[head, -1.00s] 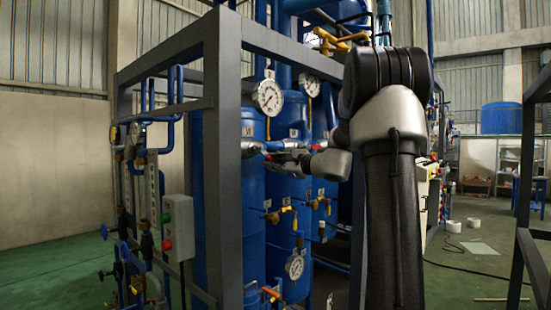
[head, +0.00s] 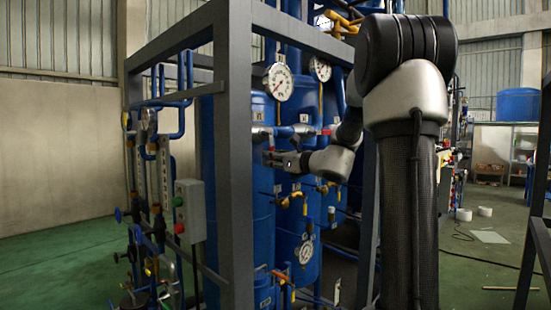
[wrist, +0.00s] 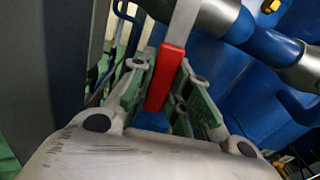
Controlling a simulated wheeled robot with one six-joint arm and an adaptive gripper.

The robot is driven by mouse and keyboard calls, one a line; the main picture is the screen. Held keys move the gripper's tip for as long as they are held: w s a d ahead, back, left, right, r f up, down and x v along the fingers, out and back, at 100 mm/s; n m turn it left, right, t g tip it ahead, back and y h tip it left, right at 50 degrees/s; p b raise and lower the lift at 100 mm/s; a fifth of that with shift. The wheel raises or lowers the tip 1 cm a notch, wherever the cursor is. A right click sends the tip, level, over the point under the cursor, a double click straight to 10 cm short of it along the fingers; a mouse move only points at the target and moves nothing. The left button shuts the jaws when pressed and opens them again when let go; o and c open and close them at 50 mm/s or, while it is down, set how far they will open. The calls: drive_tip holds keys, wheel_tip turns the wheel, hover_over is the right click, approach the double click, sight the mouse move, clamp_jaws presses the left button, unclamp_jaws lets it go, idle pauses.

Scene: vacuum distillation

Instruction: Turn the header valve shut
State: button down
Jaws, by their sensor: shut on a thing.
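The header valve's lever has a red grip (wrist: 165,80) on a grey metal strip, seen in the wrist view beside a metal pipe fitting (wrist: 222,18). My gripper (wrist: 163,95) is shut on the red grip, with a finger on either side of it. In the head view my gripper (head: 275,158) is small, just below the header pipe (head: 297,131) and in front of the blue vessels. The lever is mostly hidden there; only a speck of red shows by the fingers.
A dark steel frame post (head: 231,180) stands close left of my gripper. Pressure gauges (head: 278,82) hang above, and yellow-handled valves (head: 286,202) sit below. A control box (head: 190,210) with buttons is at the left. Open green floor lies at the lower left.

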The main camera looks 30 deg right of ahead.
drive_tip(key=shift+s+a+f+m, duration=0.15)
drive_tip(key=shift+a+m, duration=0.2)
drive_tip(key=shift+m, duration=0.25)
drive_tip(key=c, duration=1.3)
unclamp_jaws()
drive_tip(key=shift+s, duration=0.1)
drive_tip(key=v, duration=1.2)
